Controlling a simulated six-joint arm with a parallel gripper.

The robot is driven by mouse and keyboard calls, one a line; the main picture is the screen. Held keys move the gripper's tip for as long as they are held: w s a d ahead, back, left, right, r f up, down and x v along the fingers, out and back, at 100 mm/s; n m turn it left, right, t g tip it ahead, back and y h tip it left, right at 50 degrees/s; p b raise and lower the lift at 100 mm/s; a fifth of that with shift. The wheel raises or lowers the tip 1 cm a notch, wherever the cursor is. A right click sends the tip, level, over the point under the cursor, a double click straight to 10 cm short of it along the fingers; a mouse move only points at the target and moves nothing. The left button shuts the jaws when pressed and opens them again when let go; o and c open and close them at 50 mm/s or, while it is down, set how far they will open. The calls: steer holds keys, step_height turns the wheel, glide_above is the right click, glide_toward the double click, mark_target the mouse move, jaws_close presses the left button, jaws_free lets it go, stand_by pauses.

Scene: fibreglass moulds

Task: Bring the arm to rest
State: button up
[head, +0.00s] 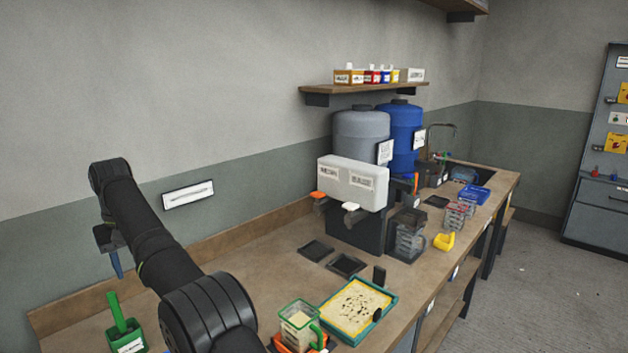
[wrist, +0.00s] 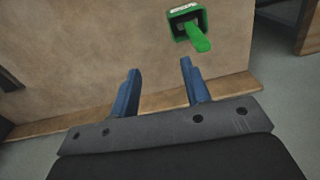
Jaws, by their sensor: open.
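My gripper (wrist: 158,80) is open in the wrist view, with its two blue fingers apart and nothing between them. The bare brown workbench (wrist: 90,50) shows beyond the fingertips. In the head view my arm reaches up at the left, and my gripper (head: 116,264) hangs at its end above the left part of the workbench (head: 250,255), close to the wall. In that view one blue finger shows clearly, pointing down.
A green holder (head: 124,335) with a green handle stands at the bench's near left; it also shows in the wrist view (wrist: 187,17). A green-handled jug (head: 299,323) and a teal-rimmed tray (head: 358,308) stand right of my arm. A white dispenser (head: 352,183) stands farther back.

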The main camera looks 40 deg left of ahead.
steer(key=w+d+m, duration=0.1)
steer(key=w+d, duration=0.1)
steer(key=w, duration=0.8)
steer(key=w+d, duration=0.1)
steer(key=w, duration=0.9)
steer(key=shift+d+f+m, duration=0.4)
steer(key=s+a+n, duration=0.1)
steer(key=s+a, duration=0.1)
steer(key=s, duration=0.8)
steer(key=s+a, duration=0.1)
steer(key=s, duration=0.9)
steer(key=shift+a+r+n, duration=0.4)
steer(key=w+d+m, duration=0.1)
steer(key=w+d, duration=0.1)
steer(key=w, duration=0.8)
steer(key=w+d+m, duration=0.1)
steer(key=w+d, duration=0.1)
steer(key=w, duration=0.8)
steer(key=s+a+n, duration=0.1)
steer(key=s+a, duration=0.1)
steer(key=s, duration=1.1)
steer(key=s+a+n, duration=0.2)
steer(key=s, duration=1.1)
step_height(320, 180, down, 9)
steer(key=shift+d+f, duration=0.1)
steer(key=shift+d, duration=0.05)
step_height(320, 180, up, 11)
steer(key=shift+f, duration=0.15)
